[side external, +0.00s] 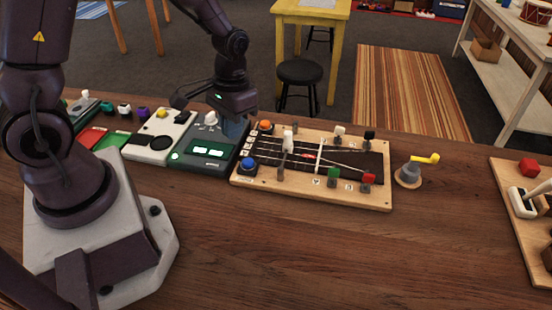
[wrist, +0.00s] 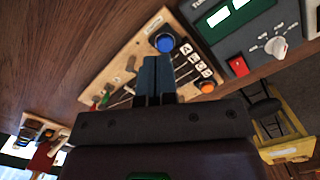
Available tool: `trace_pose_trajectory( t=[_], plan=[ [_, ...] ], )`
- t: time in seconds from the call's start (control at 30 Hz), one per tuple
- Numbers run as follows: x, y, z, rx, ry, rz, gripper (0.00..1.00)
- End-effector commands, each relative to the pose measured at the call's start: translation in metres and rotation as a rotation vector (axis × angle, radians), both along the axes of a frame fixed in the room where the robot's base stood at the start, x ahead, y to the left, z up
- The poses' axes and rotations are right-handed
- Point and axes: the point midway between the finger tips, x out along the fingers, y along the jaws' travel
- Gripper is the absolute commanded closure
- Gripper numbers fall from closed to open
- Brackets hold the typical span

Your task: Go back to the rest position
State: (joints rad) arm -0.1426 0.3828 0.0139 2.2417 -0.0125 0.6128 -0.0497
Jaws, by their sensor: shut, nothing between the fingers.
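My gripper (side external: 236,128) is at the end of the dark arm, low over the table, between the grey-green device with lit displays (side external: 207,152) and the left end of the wooden string board (side external: 310,198). In the wrist view its blue fingers (wrist: 155,78) are together, with nothing between them. Beyond the fingers, the wrist view shows the board's blue button (wrist: 165,43) and orange button (wrist: 207,87). Whether the fingertips touch anything is hard to tell. No marker of a rest position shows.
A grey cone-shaped holder with a yellow crank (side external: 424,159) stands right of the board. A second wooden board (side external: 515,237) is at the right edge. A cream device (side external: 155,143) and small coloured items are at left. The table's front middle is clear.

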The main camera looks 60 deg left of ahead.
Motion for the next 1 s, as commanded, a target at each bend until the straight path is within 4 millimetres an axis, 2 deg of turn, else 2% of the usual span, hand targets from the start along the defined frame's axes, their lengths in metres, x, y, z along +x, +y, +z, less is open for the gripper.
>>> trace_pose_trajectory(
  t=[0.03, 0.2, 0.5, 0.6, 0.8, 1.0],
  plan=[
    [-0.004, -0.003, 0.017, 0.002, -0.019, -0.015, 1.00],
    [-0.023, -0.014, 0.074, 0.009, -0.097, -0.070, 1.00],
    [-0.068, -0.034, 0.158, 0.037, -0.325, -0.160, 1.00],
    [-0.081, -0.038, 0.178, 0.047, -0.412, -0.181, 1.00],
    [-0.093, -0.043, 0.204, 0.058, -0.554, -0.204, 1.00],
    [-0.094, -0.045, 0.210, 0.060, -0.587, -0.212, 1.00]
  ],
)
